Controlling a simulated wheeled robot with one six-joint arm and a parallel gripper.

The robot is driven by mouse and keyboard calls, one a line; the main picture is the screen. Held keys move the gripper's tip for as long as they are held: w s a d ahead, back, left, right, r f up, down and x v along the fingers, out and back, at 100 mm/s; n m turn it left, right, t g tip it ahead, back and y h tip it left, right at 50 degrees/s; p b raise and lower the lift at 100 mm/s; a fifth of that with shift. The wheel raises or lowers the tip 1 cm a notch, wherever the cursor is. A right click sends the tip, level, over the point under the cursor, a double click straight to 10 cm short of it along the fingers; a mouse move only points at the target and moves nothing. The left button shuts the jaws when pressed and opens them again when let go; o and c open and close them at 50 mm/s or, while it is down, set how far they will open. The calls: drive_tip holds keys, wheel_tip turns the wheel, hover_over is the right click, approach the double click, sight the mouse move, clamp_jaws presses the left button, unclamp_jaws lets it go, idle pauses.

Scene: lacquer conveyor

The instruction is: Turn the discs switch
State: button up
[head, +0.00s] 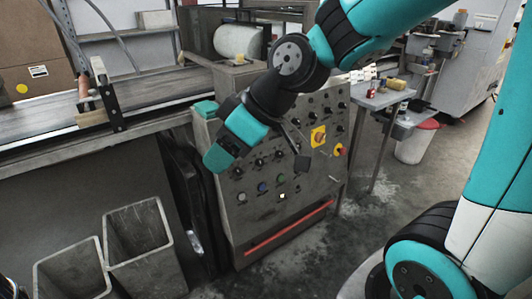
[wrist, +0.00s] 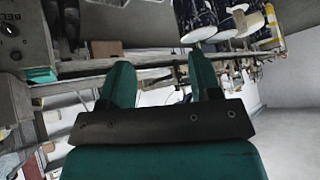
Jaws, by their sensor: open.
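A grey control panel (head: 245,222) stands in the middle of the head view, with several black rotary knobs, coloured buttons and two yellow-and-red switches (head: 318,136). Its labels are too small to read, so I cannot tell which knob is the discs switch. My gripper (head: 216,158), teal and dark, hangs in front of the panel's left side and hides part of the face. In the wrist view my gripper (wrist: 158,64) shows two teal fingers standing apart with nothing between them. A black knob (wrist: 12,29) on a grey face shows at that view's left edge.
A conveyor (head: 70,103) runs at the left, with two grey bins (head: 140,225) below it. A side table (head: 378,97) with small items and a white bin with a red lid (head: 417,142) stand to the right. Floor (head: 335,225) is clear right of the panel.

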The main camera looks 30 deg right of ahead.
drive_tip(key=w+d+f+t+b, duration=0.4)
drive_tip(key=w+d+f+b, duration=0.3)
drive_tip(key=w+d+f, duration=0.25)
drive_tip(key=w+d+f+t+h+b, duration=0.3)
drive_tip(key=d+f+b, duration=0.1)
drive_tip(key=d, duration=0.5)
drive_tip(key=w+d+f+t+h+b, duration=0.3)
drive_tip(key=w+d+f, duration=0.1)
drive_tip(key=d, duration=0.4)
drive_tip(key=x, duration=1.6)
drive_tip(key=shift+w+d+r, duration=0.15)
drive_tip(key=shift+w+r, duration=0.05)
drive_tip(key=shift+w, duration=0.1)
drive_tip(key=c, duration=0.9)
